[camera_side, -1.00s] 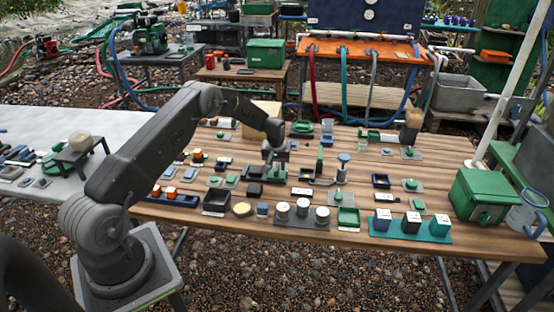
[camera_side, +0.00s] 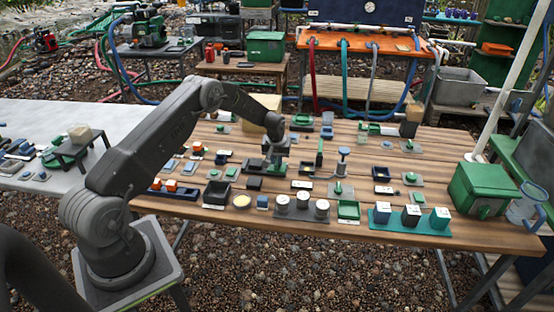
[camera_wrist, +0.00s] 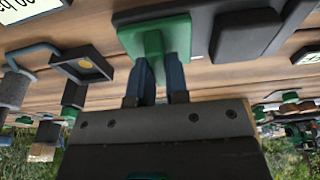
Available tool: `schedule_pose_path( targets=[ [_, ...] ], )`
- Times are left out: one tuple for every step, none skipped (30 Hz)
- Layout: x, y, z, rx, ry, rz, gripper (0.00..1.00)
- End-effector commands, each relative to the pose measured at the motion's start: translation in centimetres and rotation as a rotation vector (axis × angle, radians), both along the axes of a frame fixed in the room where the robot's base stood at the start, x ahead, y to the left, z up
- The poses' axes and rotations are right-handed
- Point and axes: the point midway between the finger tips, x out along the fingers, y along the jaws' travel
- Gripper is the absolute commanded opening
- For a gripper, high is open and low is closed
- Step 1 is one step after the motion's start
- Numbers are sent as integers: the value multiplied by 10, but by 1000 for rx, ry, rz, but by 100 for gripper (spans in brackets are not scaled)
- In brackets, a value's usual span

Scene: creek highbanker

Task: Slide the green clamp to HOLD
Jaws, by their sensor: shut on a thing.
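The green clamp (camera_wrist: 154,36) is a flat green block with a raised upright tab, at the top middle of the wrist view. My gripper (camera_wrist: 160,72) is shut on that tab, with one blue-grey finger on each side. In the side view my gripper (camera_side: 275,165) is down at the middle of the wooden table, and the clamp is mostly hidden there. I cannot read a HOLD mark in either view.
Several small fixtures crowd the table around my gripper, including a row of white-topped cylinders (camera_side: 303,203) in front. A green box (camera_side: 485,188) stands at the right end.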

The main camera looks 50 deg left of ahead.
Motion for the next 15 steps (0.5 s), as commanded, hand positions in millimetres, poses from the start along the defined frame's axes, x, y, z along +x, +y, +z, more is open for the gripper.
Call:
schedule_pose_path(
  targets=[
    [0,0,0,0,0,0,1],
    [0,0,0,0,0,0,1],
    [0,0,0,0,0,0,1],
    [0,0,0,0,0,0,1],
    [-1,1,0,0,0,0,1],
    [-2,2,0,0,0,1,1],
    [-2,2,0,0,0,1,1],
    [-3,3,0,0,0,1,1],
    [-5,5,0,0,0,2,1],
    [-6,6,1,0,0,2,1],
    [-7,8,1,0,0,2,1],
    [-9,10,1,0,0,2,1],
    [-10,11,1,0,0,2,1],
    [-11,12,1,0,0,2,1],
    [-13,14,1,0,0,2,1]
  ],
)
